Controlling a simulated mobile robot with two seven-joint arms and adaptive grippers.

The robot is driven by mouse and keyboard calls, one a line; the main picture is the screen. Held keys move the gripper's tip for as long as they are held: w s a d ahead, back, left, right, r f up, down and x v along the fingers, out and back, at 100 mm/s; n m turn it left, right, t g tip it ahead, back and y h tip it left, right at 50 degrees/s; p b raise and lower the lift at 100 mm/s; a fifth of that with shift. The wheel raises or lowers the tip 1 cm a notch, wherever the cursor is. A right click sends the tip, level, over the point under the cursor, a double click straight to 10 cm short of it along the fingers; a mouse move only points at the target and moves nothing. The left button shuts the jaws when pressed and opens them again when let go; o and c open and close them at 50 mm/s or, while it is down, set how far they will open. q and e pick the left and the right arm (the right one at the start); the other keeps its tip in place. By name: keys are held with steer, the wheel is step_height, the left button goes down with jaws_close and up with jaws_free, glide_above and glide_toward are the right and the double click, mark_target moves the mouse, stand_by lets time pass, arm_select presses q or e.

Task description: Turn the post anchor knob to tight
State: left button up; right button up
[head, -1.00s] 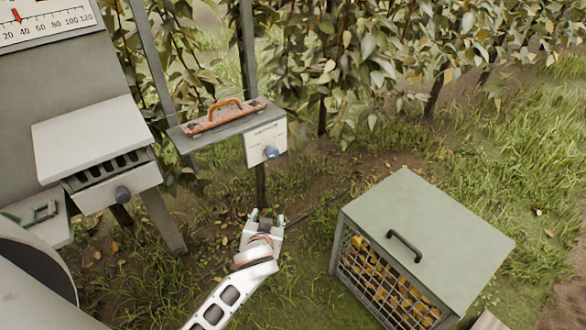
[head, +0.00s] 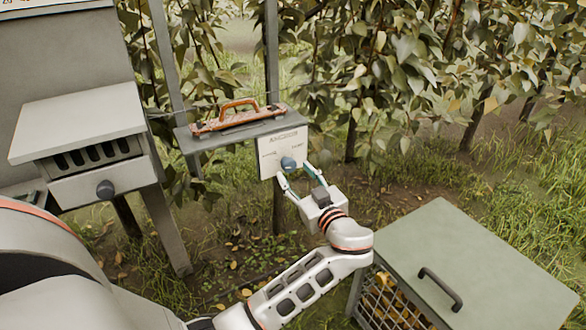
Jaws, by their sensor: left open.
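The post anchor knob (head: 288,164) is a small blue-grey round knob on a white label plate (head: 273,147). The plate hangs at the front right of a grey shelf (head: 190,141) on a post. Print on the plate is too small to read. My left gripper (head: 296,174) is open, with its two fingertips just below the knob, one to each side in the picture. I cannot tell whether they touch it. My right gripper is not in view.
An orange-handled tool (head: 238,115) lies on the shelf. A grey box with a dark knob (head: 105,189) stands at the left. A green-topped crate (head: 482,262) with a mesh front stands at the lower right. Leafy trees (head: 400,50) fill the back.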

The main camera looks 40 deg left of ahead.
mark_target(291, 168)
arm_select(q)
steer(key=shift+x, duration=2.15)
steer(key=shift+f, duration=0.1)
steer(key=shift+c, duration=0.5)
steer(key=c, duration=1)
